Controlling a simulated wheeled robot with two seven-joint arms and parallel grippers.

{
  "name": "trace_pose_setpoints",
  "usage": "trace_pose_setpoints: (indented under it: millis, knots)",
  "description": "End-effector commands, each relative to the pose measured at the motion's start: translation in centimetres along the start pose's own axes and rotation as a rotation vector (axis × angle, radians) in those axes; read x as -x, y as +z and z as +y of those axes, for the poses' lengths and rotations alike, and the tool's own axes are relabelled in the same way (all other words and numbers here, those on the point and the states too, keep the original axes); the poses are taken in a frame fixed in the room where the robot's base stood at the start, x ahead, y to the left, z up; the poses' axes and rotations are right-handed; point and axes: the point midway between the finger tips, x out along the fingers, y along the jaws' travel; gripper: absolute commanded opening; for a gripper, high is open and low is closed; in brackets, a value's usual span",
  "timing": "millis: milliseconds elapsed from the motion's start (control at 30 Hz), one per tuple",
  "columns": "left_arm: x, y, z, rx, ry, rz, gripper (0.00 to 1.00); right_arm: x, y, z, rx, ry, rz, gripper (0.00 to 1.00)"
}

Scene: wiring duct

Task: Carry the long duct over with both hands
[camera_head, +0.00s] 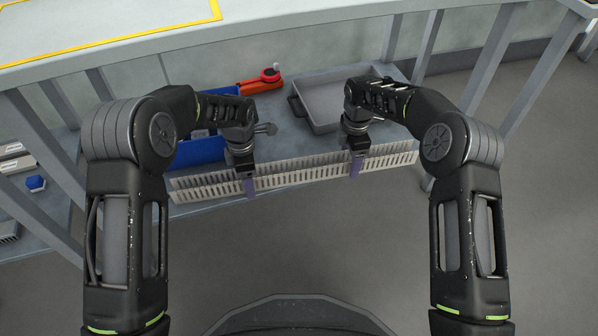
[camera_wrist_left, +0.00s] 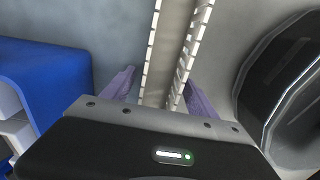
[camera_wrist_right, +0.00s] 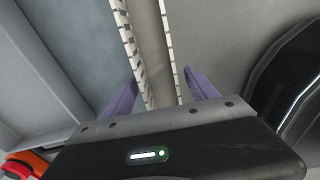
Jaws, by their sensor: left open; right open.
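The long duct (camera_head: 300,173) is a pale slotted channel lying along the front of the grey lower shelf. My left gripper (camera_head: 249,188) is at its left part, and my right gripper (camera_head: 355,167) is at its right part. In the left wrist view the duct (camera_wrist_left: 166,55) runs between the two spread purple fingers of my left gripper (camera_wrist_left: 158,92), with gaps at the sides. In the right wrist view the duct (camera_wrist_right: 150,45) passes between the open fingers of my right gripper (camera_wrist_right: 160,95). The fingertips' depth on the duct is hard to tell.
A blue bin (camera_head: 205,150) stands behind the left gripper. A grey tray (camera_head: 322,112) sits behind the right one, and a red-orange tool (camera_head: 262,82) lies between them. A table edge (camera_head: 120,52) and grey posts (camera_head: 45,165) frame the shelf. Floor in front is clear.

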Motion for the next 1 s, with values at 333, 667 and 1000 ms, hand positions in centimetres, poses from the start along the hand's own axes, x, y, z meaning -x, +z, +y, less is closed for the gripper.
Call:
trace_pose_setpoints:
  millis: [333, 667, 1000]
  knots:
    - [0.02, 0.0, 0.0, 0.0, 0.0, 0.0, 0.52, 0.01, -0.01, -0.01, 0.0, -0.001, 0.0, 0.52]
    - [0.03, -0.01, 0.0, 0.0, 0.0, 0.0, 0.25, 0.02, -0.01, -0.01, 0.0, -0.001, 0.0, 0.25]
    - [0.03, 0.0, -0.01, 0.0, 0.0, 0.0, 0.0, 0.03, -0.02, 0.0, 0.0, 0.0, 0.0, 0.0]
